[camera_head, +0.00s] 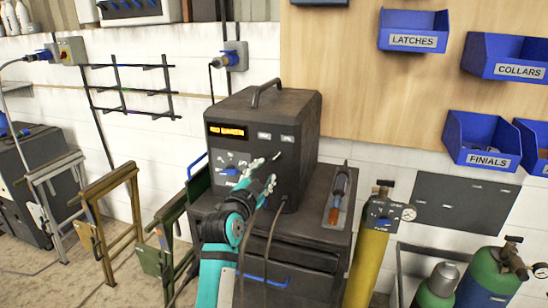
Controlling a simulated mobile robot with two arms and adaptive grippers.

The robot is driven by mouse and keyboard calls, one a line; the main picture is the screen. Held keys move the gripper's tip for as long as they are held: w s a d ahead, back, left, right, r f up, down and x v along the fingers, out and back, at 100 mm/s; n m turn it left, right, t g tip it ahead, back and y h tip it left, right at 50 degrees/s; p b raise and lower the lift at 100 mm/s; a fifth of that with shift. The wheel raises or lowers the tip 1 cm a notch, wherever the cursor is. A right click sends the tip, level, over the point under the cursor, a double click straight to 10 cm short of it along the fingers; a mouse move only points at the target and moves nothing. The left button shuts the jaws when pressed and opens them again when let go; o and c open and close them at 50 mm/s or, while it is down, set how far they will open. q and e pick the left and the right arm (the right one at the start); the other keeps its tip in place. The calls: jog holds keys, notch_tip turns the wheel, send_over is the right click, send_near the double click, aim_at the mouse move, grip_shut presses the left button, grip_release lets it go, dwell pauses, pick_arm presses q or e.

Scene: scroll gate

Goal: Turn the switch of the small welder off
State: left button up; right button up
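The small welder (301,125) is a dark box with a top handle, standing on a dark cabinet. Its orange display (226,131) is lit, with text too small to read surely. A blue knob (229,172) sits low on the left of its front panel. My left gripper (274,170) is in front of the right part of this panel, its fingers apart and nothing seen between them. It hides part of the panel. A small light lever-like part shows by the upper fingertip; I cannot tell whether they touch. My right gripper is not in view.
A torch-like tool (339,195) lies on the cabinet top (318,226), right of the welder. A yellow gas cylinder (367,262) stands beside the cabinet. Metal frames (110,215) and a larger dark machine (40,150) stand left. Cables hang before the cabinet. Blue bins (483,140) hang at right.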

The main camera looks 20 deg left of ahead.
aim_at(274, 159)
pick_arm(q)
jog(key=w+p, duration=0.1)
jog(key=w, duration=0.7)
jog(key=shift+w+d, duration=0.1)
jog(key=shift+w, duration=0.3)
grip_shut()
